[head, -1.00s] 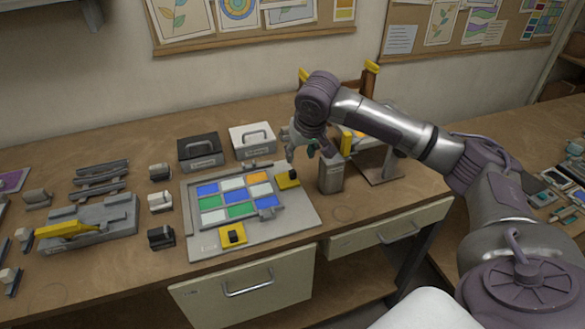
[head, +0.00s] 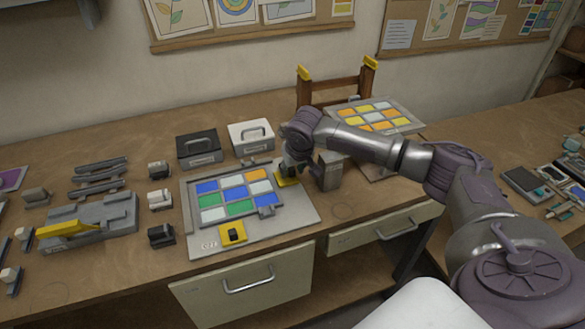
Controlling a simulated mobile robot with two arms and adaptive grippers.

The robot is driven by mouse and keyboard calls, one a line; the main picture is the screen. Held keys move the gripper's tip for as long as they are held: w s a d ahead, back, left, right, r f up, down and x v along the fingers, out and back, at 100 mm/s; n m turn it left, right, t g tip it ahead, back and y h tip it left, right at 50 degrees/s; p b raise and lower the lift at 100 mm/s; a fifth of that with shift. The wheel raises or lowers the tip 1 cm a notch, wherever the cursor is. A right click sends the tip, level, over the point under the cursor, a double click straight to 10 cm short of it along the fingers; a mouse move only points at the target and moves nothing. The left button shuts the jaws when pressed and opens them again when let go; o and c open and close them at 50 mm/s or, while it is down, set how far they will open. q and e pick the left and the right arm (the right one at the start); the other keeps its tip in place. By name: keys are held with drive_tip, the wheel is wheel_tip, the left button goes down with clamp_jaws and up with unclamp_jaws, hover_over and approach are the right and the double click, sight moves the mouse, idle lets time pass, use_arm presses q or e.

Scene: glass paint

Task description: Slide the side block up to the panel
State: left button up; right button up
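The glass panel (head: 237,194), a grey frame with blue, green, white and orange panes, lies on a light grey board (head: 295,222). A yellow side block (head: 289,182) is at the panel's right edge, partly hidden under my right gripper (head: 290,170). The gripper points down right over this block, its fingers small and mostly hidden, so I cannot tell whether they touch or grip its black knob. A second yellow block (head: 232,234) with a black knob sits at the panel's front edge. My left gripper is not in view.
A grey canister (head: 328,172) stands just right of my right gripper. Black (head: 199,148) and white (head: 250,136) handled boxes stand behind the board. Several small blocks and a grey fixture (head: 90,220) lie to the left. A second panel (head: 375,116) rests on a stand at the back right.

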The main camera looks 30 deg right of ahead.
clamp_jaws()
drive_tip(key=shift+w+a+r+p, duration=0.1)
drive_tip(key=shift+w+a+p, duration=0.05)
drive_tip(key=shift+a+p, duration=0.4)
drive_tip(key=shift+w+a+r+p, duration=0.1)
drive_tip(key=shift+a+p, duration=0.4)
drive_tip(key=shift+a, duration=0.05)
drive_tip(key=shift+a+f, duration=0.1)
drive_tip(key=shift+a, duration=0.15)
drive_tip(key=shift+w+f, duration=0.1)
drive_tip(key=shift+o, duration=1.1)
unclamp_jaws()
drive_tip(key=v, duration=1.2)
